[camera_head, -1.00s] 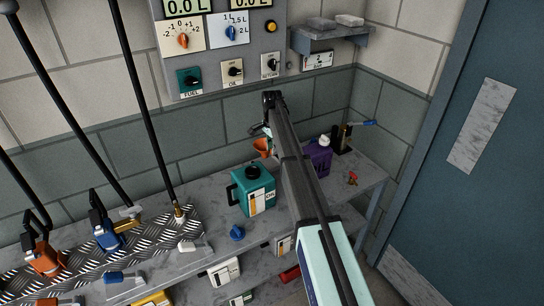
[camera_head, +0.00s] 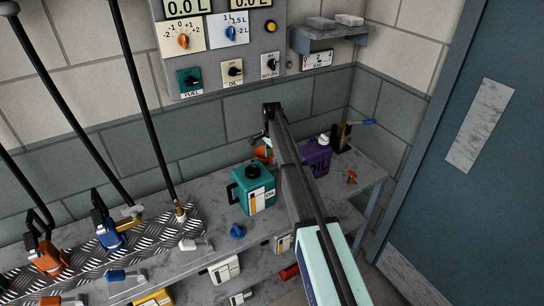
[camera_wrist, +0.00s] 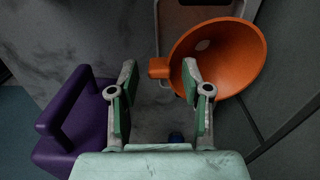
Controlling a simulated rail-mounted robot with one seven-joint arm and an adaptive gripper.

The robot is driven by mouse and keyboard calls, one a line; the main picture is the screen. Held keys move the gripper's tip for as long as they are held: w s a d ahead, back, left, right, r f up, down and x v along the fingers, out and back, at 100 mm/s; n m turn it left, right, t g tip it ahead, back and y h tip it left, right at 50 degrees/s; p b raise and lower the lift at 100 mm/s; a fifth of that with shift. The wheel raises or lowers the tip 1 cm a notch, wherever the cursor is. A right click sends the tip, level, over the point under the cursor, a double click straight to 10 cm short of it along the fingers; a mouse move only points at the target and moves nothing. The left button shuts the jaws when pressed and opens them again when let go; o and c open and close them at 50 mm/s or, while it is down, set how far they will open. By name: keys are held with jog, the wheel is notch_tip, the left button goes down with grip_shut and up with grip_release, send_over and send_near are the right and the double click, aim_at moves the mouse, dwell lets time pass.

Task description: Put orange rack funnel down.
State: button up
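The orange funnel (camera_head: 263,154) is at the back of the grey workbench, behind the teal can. In the wrist view its wide bowl (camera_wrist: 222,55) opens toward the camera, at the upper right. Its short orange tab (camera_wrist: 160,68) points left. My gripper (camera_wrist: 159,76) is open, its two green-padded fingers apart with the tab between their tips. A gap shows between the left finger and the tab; the right finger overlaps the funnel's edge. In the head view my arm hides most of the gripper (camera_head: 268,137). What lies beneath the funnel is hidden.
The teal can (camera_head: 252,190) stands in front of the funnel. A purple jug (camera_head: 317,158) stands right of my arm and shows at left in the wrist view (camera_wrist: 85,120). A blue cap (camera_head: 237,231) lies on the bench (camera_head: 215,205). The wall is close behind.

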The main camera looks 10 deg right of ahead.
notch_tip(320, 180, up, 12)
jog(key=b, duration=0.3)
jog(key=shift+r, duration=0.15)
dwell(0.4)
